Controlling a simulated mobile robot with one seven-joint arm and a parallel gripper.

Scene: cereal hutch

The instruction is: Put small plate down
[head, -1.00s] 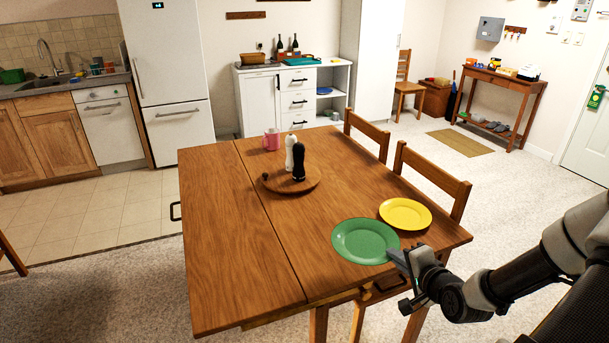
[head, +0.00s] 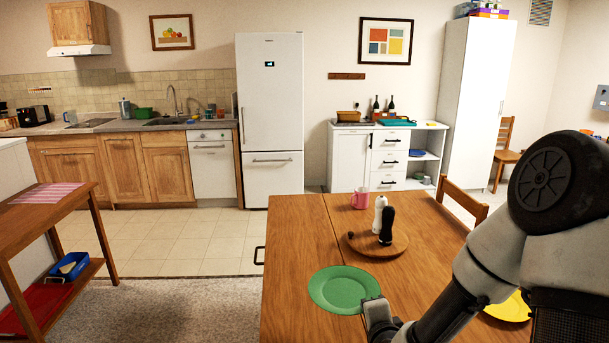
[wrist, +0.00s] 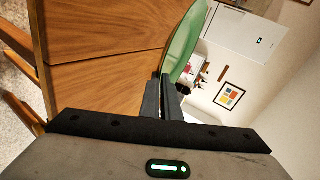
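A green plate (head: 343,290) is held near the front of the wooden table, over its left part. My gripper (head: 374,308) is shut on the plate's near right rim. In the wrist view the two fingers (wrist: 165,98) pinch the plate (wrist: 186,42), seen nearly edge-on. The plate looks roughly level and a little above the tabletop; the head view does not show the exact gap. A yellow plate (head: 509,308) lies on the table at the right, partly hidden behind my arm.
The wooden table (head: 296,262) is bare at its left and front left. A round wooden board (head: 361,247) holds a white mill (head: 379,214) and a black mill (head: 387,226). A pink mug (head: 360,200) stands behind it. A chair (head: 462,200) is at the right.

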